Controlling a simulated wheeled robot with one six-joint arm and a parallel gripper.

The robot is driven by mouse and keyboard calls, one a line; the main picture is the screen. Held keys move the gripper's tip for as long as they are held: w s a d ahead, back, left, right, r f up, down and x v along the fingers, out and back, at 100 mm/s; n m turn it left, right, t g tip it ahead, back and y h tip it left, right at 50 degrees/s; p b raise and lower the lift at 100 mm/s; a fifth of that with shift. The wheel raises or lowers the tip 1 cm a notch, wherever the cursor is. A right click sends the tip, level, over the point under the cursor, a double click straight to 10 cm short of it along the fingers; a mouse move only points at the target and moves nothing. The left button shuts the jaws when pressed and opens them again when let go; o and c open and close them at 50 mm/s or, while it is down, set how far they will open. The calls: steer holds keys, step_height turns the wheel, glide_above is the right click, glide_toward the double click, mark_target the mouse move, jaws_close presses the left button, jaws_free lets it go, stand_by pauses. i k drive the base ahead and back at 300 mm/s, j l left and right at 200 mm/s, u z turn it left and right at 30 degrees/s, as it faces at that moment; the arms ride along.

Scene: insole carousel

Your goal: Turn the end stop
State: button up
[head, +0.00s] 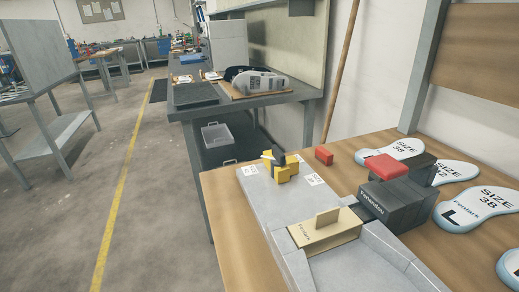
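A yellow block with a dark upright piece on it (281,171) stands at the far left end of a pale grey machine bed (270,207). It looks like the end stop, but I cannot be sure. Small white labels lie beside it. A beige block with an upright tab (325,230) sits across the bed nearer to me. A dark grey lettered block (395,205) with a red block (381,167) stands to its right. My gripper is not in view, and nothing is seen touching the yellow block.
A small red block (324,155) sits behind the bed. A grey workbench (250,98) stands behind. A broom-like pole (341,70) leans on the wall.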

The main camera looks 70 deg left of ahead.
mark_target(281, 167)
steer(key=u, duration=1.4)
